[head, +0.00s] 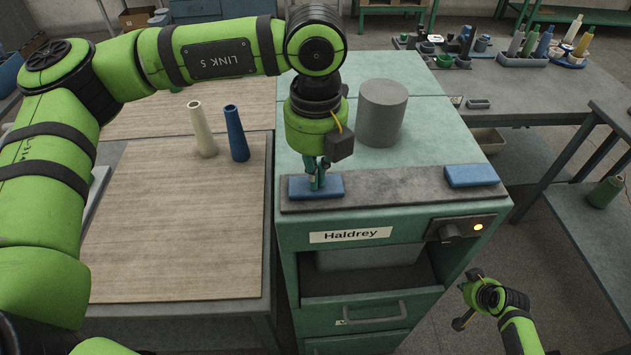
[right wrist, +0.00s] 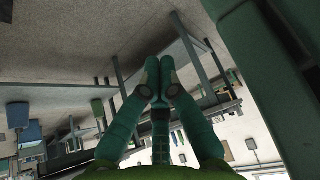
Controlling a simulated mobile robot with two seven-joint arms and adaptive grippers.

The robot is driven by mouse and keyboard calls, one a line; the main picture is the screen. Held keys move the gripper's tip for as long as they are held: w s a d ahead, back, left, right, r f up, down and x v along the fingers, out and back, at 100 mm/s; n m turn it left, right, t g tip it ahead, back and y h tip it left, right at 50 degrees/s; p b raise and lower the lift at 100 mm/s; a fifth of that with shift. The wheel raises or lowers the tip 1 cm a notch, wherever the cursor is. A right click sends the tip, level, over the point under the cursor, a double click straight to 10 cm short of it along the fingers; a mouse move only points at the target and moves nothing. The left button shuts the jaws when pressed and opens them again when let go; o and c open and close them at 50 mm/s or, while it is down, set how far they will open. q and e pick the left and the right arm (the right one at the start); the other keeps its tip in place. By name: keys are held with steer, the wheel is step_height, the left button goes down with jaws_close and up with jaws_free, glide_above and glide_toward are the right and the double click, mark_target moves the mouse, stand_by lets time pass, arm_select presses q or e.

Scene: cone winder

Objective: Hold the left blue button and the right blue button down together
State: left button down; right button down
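The left blue button (head: 299,189) is a flat blue block on the dark top plate of the green machine. My left gripper (head: 317,186) points straight down over it, fingers together and empty. Its tips look to be on the button's top; I cannot tell if the button is pressed in. The right blue button (head: 470,176) sits at the plate's right end with nothing on it. My right gripper (head: 462,322) is low, in front of and to the right of the machine, well away from that button. The right wrist view shows its fingers (right wrist: 158,72) closed together and empty.
A grey cylinder (head: 382,113) stands on the machine behind the plate. A dark knob and lit orange lamp (head: 478,227) are on the front panel. A cream cone (head: 202,130) and a blue cone (head: 236,134) stand on the left table. A side table (head: 612,118) stands right.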

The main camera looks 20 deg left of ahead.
steer(key=w+a+r+n+t+y, duration=0.1)
steer(key=w+r, duration=0.5)
steer(key=r, duration=0.5)
steer(key=w+a+r+n+t+y, duration=0.15)
steer(key=w+r, duration=0.35)
steer(key=r, duration=0.7)
steer(key=w+a+r+n+t+y, duration=0.1)
steer(key=w+a+r, duration=0.1)
steer(key=w+r, duration=0.65)
steer(key=s+a+r+n+g+y, duration=0.15)
steer(key=s+a+r, duration=0.25)
steer(key=r, duration=0.6)
steer(key=s+a+r+n+g, duration=0.25)
steer(key=s+a+r, duration=0.2)
steer(key=r, duration=0.45)
steer(key=s+r+n+g+h, duration=0.2)
steer(key=s+g+h, duration=0.2)
steer(key=s, duration=0.7)
steer(key=shift+m, duration=0.35)
steer(key=shift+s+a+f, duration=0.15)
steer(key=shift+f, duration=1.35)
steer(key=shift+s+a+f, duration=0.1)
steer(key=shift+s+f, duration=0.05)
steer(key=shift+f, duration=1.3)
